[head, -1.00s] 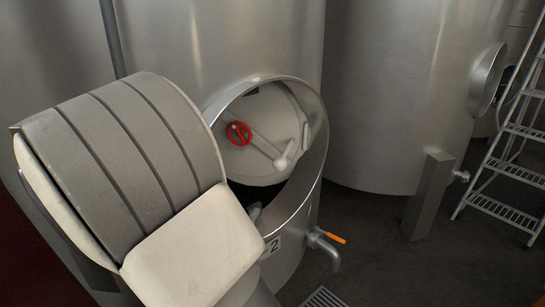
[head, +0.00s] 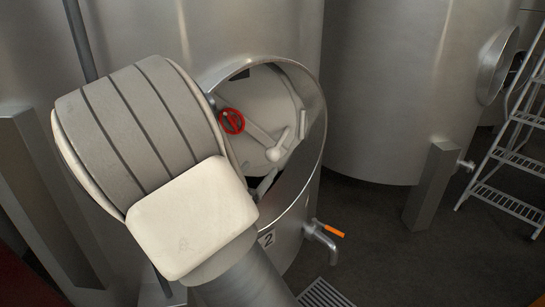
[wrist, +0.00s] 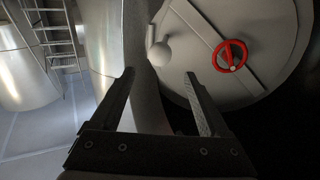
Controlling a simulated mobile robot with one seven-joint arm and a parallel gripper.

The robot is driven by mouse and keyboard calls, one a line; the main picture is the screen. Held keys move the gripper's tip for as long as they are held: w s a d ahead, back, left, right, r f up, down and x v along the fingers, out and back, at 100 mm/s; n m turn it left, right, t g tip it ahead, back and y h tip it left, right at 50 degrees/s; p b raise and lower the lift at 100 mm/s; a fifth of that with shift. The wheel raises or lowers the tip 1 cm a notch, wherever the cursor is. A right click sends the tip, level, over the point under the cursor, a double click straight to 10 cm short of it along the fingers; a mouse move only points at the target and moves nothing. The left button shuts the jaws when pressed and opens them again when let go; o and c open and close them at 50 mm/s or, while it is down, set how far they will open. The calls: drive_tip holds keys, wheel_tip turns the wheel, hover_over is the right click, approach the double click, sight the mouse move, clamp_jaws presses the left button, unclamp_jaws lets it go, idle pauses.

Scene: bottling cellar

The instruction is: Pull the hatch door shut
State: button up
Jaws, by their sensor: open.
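The hatch door (head: 262,155) is a round pale metal disc with a red handwheel (head: 231,121), a crossbar and a rounded knob. It stands at an angle in the round hatch opening (head: 318,150) of the tank. In the wrist view the door (wrist: 276,85) fills the upper right, with its red handwheel (wrist: 230,55) and the knob (wrist: 160,53). My gripper (wrist: 158,72) is open and empty, its two fingers pointing towards the door near the knob. I cannot tell whether a finger touches it. In the head view my arm hides most of my gripper.
A tap with an orange handle (head: 328,229) sticks out below the hatch, above a floor grate (head: 323,295). A second tank (head: 400,90) stands at right, with a grey post (head: 431,186) and a white ladder (head: 510,150). Dark floor between is clear.

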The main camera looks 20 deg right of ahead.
sight(270, 156)
drive_tip(key=b+x, duration=0.1)
drive_tip(key=x, duration=0.8)
drive_tip(key=shift+w+d+b, duration=0.25)
drive_tip(key=shift+b, duration=0.1)
drive_tip(key=shift+c, duration=0.3)
clamp_jaws()
